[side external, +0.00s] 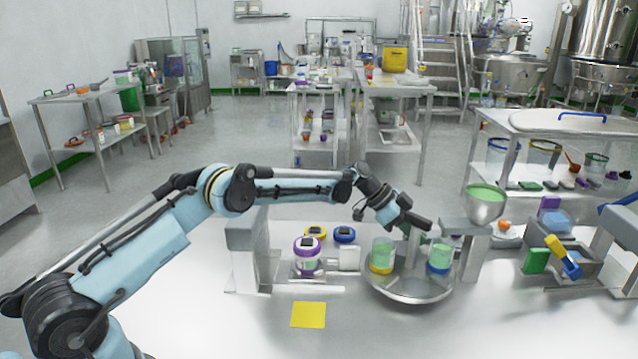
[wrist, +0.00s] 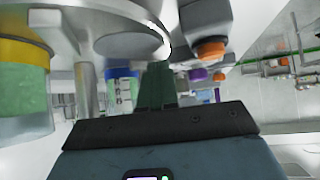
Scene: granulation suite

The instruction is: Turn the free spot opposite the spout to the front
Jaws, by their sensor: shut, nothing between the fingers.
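The round metal turntable (side external: 408,293) carries a yellow-banded jar (side external: 382,252) of green material on its left and a blue-banded jar (side external: 440,256) on its right. Its front part looks bare; the far part is partly hidden. A post (side external: 414,245) rises near its middle. A hopper (side external: 486,203) with green contents stands to the right on a grey stand; its spout is not clear. My gripper (side external: 428,224) is shut and empty above the turntable beside the post top. In the wrist view, the shut fingers (wrist: 157,85) show near the yellow-banded jar (wrist: 24,80) and the blue-banded jar (wrist: 122,90).
A yellow square (side external: 308,314) lies in front. A green block (side external: 536,260) is at right. The front table area is mostly clear.

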